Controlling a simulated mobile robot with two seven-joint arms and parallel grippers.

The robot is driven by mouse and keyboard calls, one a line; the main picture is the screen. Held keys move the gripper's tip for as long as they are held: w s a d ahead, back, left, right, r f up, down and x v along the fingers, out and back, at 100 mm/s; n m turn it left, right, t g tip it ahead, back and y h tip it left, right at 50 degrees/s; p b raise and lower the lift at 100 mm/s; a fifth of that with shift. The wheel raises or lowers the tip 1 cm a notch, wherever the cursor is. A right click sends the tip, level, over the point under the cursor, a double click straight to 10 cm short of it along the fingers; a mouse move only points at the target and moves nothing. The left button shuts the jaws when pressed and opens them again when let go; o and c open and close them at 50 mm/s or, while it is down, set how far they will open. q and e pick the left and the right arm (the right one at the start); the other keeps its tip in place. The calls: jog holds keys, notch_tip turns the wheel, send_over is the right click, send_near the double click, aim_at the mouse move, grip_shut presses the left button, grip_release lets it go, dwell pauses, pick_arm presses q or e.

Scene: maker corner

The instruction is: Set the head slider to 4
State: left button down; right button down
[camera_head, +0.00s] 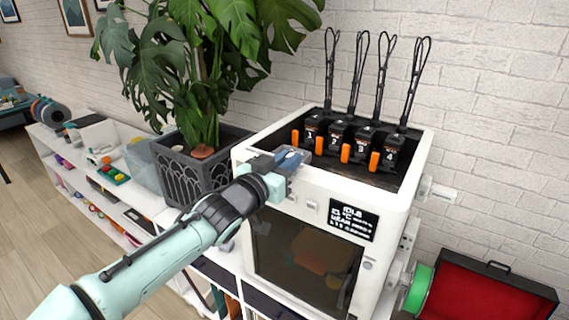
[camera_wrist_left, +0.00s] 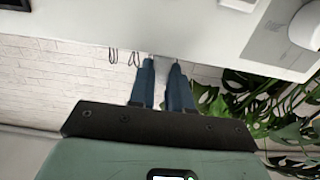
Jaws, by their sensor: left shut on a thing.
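The white printer (camera_head: 335,188) stands on the white shelf unit by the wall. Along its open top sit black tool heads numbered 1 to 4, each with an orange tab; head 4 (camera_head: 391,155) is at the right end. My left gripper (camera_head: 290,158) is at the printer's top front edge, toward the left end. Its blue fingers (camera_wrist_left: 165,66) are close together with tips at the white panel. It is shut on a small part there, apparently the head slider; fingers and wrist hide it, so its setting is not readable. My right gripper is not in view.
A black screen (camera_head: 353,219) reading IDLE is on the printer's front, above a dark window. A large plant in a dark pot (camera_head: 188,168) stands close on the left. A green spool (camera_head: 418,290) and red case (camera_head: 486,290) are at right. Black cables rise behind the heads.

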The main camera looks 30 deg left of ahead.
pick_arm(q)
jog(key=c, duration=1)
grip_release()
jog(key=shift+d, duration=0.3)
jog(key=shift+c, duration=0.2)
jog(key=shift+a, duration=0.1)
jog(key=s+a, duration=0.1)
jog(key=s, duration=1.2)
jog(key=shift+s, duration=0.2)
